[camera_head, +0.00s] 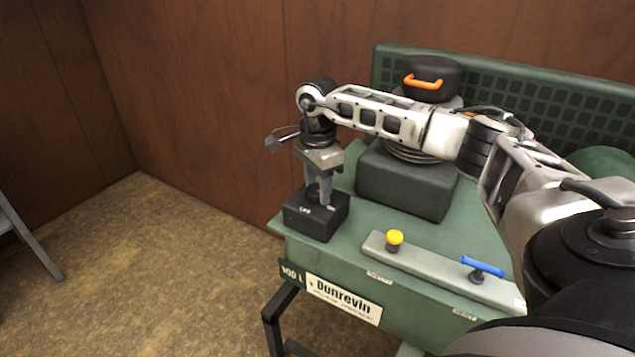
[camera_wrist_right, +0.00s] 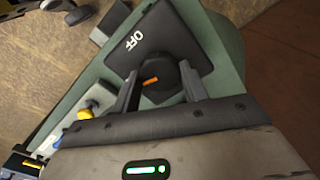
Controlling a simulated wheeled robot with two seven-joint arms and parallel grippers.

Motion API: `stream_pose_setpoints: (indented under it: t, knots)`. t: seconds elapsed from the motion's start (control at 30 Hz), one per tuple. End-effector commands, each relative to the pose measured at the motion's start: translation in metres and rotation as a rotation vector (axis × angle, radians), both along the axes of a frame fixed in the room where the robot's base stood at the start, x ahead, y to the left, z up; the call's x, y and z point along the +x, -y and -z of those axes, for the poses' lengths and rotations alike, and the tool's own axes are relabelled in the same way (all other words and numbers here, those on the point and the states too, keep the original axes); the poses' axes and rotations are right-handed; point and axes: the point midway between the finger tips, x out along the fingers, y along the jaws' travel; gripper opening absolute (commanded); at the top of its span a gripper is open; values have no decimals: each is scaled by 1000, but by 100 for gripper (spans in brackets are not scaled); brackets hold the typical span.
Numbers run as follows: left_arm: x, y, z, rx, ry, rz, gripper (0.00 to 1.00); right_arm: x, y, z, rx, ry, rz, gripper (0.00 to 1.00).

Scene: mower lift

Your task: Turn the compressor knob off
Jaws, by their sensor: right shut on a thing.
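The compressor knob is a small dark round knob (camera_wrist_right: 166,84) with an orange mark, on a black box (camera_head: 314,222) at the front left corner of the green bench. The word OFF shows on the box (camera_wrist_right: 180,40) in the right wrist view. My right gripper (camera_head: 318,192) points down from above, its two fingers on either side of the knob, shut on it. In the right wrist view the fingers (camera_wrist_right: 160,90) flank the knob, with the orange mark between them. The knob is mostly hidden by the fingers in the head view. My left gripper is not in view.
The green bench (camera_head: 350,262) carries a grey strip (camera_head: 430,272) with a yellow knob (camera_head: 394,238) and a blue T-handle (camera_head: 482,267). A black unit with an orange handle (camera_head: 424,82) stands behind my right forearm. Open floor (camera_head: 130,270) lies to the left.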

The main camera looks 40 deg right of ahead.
Motion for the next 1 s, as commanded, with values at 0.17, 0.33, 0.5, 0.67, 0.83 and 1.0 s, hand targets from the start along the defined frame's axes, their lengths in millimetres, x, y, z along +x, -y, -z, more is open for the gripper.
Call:
stream_pose_setpoints:
  t: [0.17, 0.33, 0.5, 0.67, 0.83, 1.0]
  knots:
    - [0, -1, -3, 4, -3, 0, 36, -1, 0, -2, 0, -1, 168, 21]
    - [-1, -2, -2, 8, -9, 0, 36, -1, 0, -2, 1, 0, 330, 21]
    - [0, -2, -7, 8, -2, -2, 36, -1, 0, -2, -1, 1, 492, 21]
    - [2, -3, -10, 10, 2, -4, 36, -1, 0, -2, 0, 2, 643, 21]
    - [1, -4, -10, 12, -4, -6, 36, -1, -1, -2, 0, 1, 804, 21]
    - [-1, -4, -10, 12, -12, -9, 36, -1, -1, -2, 1, 2, 956, 21]
